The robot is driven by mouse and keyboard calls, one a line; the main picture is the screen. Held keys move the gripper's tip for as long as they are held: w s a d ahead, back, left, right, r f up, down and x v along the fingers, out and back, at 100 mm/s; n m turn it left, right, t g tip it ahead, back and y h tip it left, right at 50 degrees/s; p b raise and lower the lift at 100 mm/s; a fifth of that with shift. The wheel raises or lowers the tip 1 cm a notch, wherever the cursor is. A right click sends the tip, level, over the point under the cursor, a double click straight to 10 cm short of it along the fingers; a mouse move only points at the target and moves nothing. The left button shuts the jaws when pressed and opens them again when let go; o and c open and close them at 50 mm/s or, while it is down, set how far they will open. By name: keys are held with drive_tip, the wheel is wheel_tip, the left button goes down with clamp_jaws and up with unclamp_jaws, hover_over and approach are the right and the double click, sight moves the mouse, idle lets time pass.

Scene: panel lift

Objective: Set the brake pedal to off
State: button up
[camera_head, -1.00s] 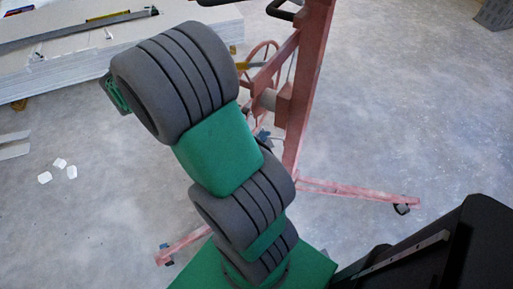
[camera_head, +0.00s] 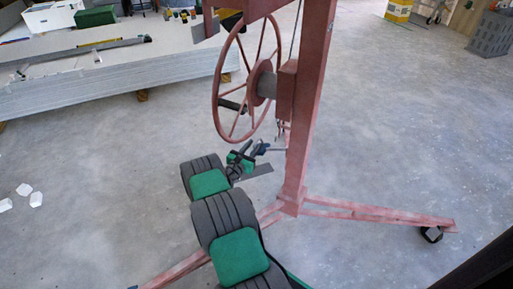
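The pink-red panel lift (camera_head: 312,110) stands upright in front of me, with a large spoked handwheel (camera_head: 217,85) on its left side. A small dark part on a thin rod (camera_head: 275,150) sticks out left of the mast, low down. It may be the brake pedal, but I cannot tell its setting. My gripper (camera_head: 246,158), at the end of my green and grey arm, is low, below the handwheel and beside this dark part. It is too small and overlapped to tell whether they touch or whether the fingers are open.
The lift's legs (camera_head: 375,214) spread low across the floor, with a caster (camera_head: 432,234) at the right end. A stack of pale panels (camera_head: 120,72) lies at the back left. White scraps (camera_head: 36,199) lie on the left floor. A grey crate (camera_head: 491,34) stands at the far right.

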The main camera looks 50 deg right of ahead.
drive_tip(key=shift+w+d, duration=0.15)
drive_tip(key=shift+d, duration=0.55)
drive_tip(key=shift+w+d, duration=0.1)
drive_tip(key=shift+d, duration=0.6)
drive_tip(key=shift+c, duration=0.4)
clamp_jaws()
